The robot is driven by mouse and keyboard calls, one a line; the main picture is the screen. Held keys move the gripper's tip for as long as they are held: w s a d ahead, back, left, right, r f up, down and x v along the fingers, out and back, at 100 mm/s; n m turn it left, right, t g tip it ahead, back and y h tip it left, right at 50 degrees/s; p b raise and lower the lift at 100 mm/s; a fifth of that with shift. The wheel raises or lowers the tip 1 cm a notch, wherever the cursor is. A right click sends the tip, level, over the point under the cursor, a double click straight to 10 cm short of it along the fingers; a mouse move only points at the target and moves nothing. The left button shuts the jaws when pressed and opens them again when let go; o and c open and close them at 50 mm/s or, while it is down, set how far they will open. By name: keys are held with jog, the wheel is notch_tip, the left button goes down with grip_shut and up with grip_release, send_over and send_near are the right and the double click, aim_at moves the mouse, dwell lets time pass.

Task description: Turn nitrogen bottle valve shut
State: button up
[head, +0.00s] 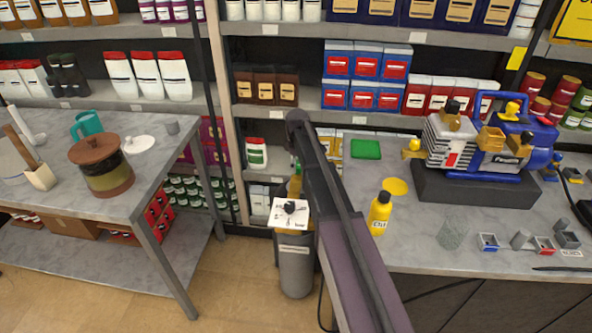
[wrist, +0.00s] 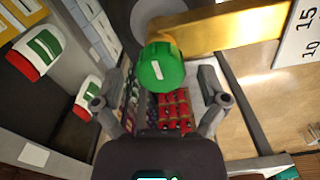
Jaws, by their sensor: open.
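The valve's round green handwheel (wrist: 162,68), with a white mark on its face, sits on a brass-coloured body (wrist: 225,32) in the wrist view. My gripper (wrist: 161,101) is open, one finger on each side below the handwheel in the picture. No contact with the handwheel is visible, and the gap in depth is hard to judge. In the head view, a grey bottle (head: 296,268) stands on the floor between the two tables, under a white gauge plate (head: 290,213). My arm covers most of the valve and the gripper there.
A white scale plate (wrist: 303,38) is close at the right in the wrist view. The right table (head: 455,250) holds a blue pump (head: 505,145) and a yellow bottle (head: 380,213). The left table (head: 60,235) and stocked shelves border the bottle's narrow space.

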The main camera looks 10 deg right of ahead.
jog(key=shift+f, duration=0.3)
jog(key=shift+c, duration=0.2)
jog(key=c, duration=1.1)
